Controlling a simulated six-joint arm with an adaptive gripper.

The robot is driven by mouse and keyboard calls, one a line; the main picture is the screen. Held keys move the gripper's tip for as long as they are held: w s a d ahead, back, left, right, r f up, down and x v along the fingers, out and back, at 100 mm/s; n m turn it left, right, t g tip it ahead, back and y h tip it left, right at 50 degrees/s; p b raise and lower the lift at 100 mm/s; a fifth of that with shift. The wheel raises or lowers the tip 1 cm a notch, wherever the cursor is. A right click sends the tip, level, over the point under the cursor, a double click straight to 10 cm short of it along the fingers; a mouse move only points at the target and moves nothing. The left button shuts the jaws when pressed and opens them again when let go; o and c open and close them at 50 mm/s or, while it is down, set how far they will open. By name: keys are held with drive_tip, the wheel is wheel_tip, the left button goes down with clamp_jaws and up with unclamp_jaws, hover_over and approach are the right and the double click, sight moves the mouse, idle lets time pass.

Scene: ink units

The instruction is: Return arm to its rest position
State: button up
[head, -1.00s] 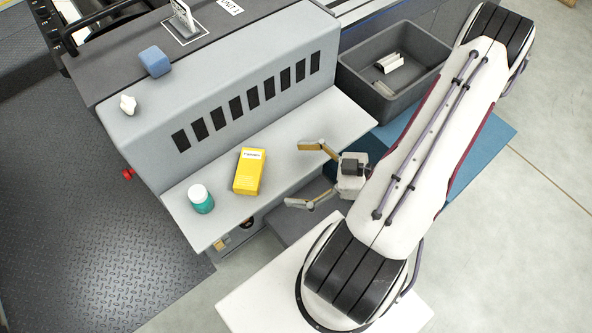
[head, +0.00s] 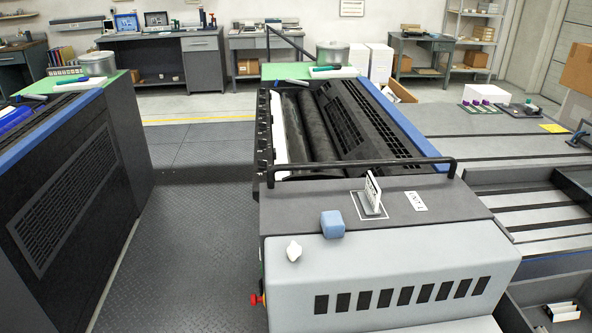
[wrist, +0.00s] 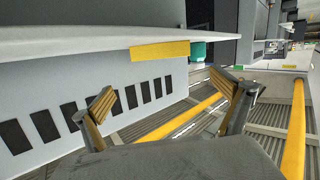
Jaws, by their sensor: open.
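My gripper (wrist: 162,87) shows in the wrist view with its two fingers spread wide and nothing between them. It is beside the grey press unit with the row of dark vents (wrist: 103,106). The pale shelf (wrist: 75,45) of that unit runs across the upper part of the wrist view. A yellow box (wrist: 160,50) and part of a teal jar (wrist: 198,51) show at the shelf, apart from the fingers. My arm and gripper are out of the head view.
The head view shows the press unit (head: 380,262) with a blue block (head: 332,224) and a small white piece (head: 294,251) on top. A grey bin (head: 543,312) is at the lower right. The dark floor aisle (head: 190,235) at left is clear.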

drive_tip(key=w+a+r+n+g, duration=0.1)
drive_tip(key=w+a+r+n, duration=0.1)
drive_tip(key=w+r+n, duration=0.4)
drive_tip(key=w+a+r+n+g, duration=0.1)
drive_tip(key=w+a+r+n, duration=0.15)
drive_tip(key=r+n, duration=0.6)
drive_tip(key=w+d+r+m+h, duration=0.1)
drive_tip(key=w+h, duration=0.1)
drive_tip(key=w+d+r+m+t+h, duration=0.1)
drive_tip(key=w+d+r+m+h, duration=0.2)
drive_tip(key=w+r+h, duration=0.1)
drive_tip(key=w, duration=0.1)
drive_tip(key=shift+d+h, duration=0.25)
drive_tip(key=shift+h, duration=0.05)
drive_tip(key=s+d+r+m+h, duration=0.3)
drive_tip(key=d+r+m+h, duration=0.1)
drive_tip(key=r+m+h, duration=0.6)
drive_tip(key=s+a+f+m+g+y, duration=0.2)
drive_tip(key=s+a+m+g+y, duration=0.3)
drive_tip(key=s+a+m, duration=0.5)
drive_tip(key=s+a+y, duration=0.1)
drive_tip(key=s+a, duration=0.4)
drive_tip(key=s, duration=0.3)
drive_tip(key=shift+a+f, duration=0.25)
drive_tip(key=shift+a, duration=0.1)
